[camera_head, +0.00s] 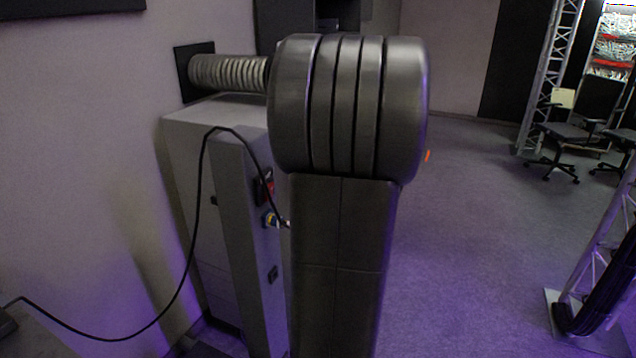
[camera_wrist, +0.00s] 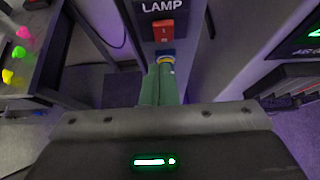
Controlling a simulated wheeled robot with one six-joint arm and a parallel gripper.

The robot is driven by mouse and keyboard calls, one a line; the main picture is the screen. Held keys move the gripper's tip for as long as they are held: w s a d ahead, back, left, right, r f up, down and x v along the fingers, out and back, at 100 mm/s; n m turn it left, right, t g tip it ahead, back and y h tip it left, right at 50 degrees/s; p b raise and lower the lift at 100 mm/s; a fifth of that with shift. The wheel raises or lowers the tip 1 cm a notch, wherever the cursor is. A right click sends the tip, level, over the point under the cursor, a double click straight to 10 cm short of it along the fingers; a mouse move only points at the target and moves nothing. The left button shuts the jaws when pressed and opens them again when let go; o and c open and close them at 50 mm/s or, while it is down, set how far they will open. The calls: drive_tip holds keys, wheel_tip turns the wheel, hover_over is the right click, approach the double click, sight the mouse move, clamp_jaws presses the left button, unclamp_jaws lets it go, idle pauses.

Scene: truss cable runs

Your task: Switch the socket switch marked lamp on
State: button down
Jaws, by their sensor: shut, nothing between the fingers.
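In the wrist view the LAMP label (camera_wrist: 162,7) is at the top, above a red-orange rocker switch (camera_wrist: 163,31) on a dark plate. Which way the rocker is tipped is unclear. A blue round fitting (camera_wrist: 166,56) sits just below the switch. My gripper (camera_wrist: 164,68) has green fingers closed together, with nothing between them. Their tips lie below the switch in the picture, close to the blue fitting; touching cannot be told.
A ribbed duct (camera_head: 228,73) is above. The wrist view shows a dark rack with coloured knobs (camera_wrist: 20,50) at left. Open floor (camera_head: 470,230) lies right, with truss and chairs beyond.

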sight(267, 184)
drive_tip(key=a, duration=0.1)
drive_tip(key=w+a, duration=0.1)
drive_tip(key=a, duration=0.1)
drive_tip(key=w+a, duration=0.1)
drive_tip(key=shift+a+r+p, duration=0.15)
drive_tip(key=shift+a+p, duration=0.1)
drive_tip(key=shift+p, duration=0.1)
drive_tip(key=shift+a+r+p, duration=0.2)
drive_tip(key=shift+r+p, duration=0.2)
drive_tip(key=shift+p, duration=0.75)
drive_tip(key=p, duration=0.2)
drive_tip(key=a+h+p, duration=0.1)
drive_tip(key=p, duration=0.1)
drive_tip(key=shift+w+r, duration=0.2)
drive_tip(key=shift+r, duration=0.15)
drive_tip(key=shift+f, duration=0.3)
drive_tip(key=shift+r, duration=0.1)
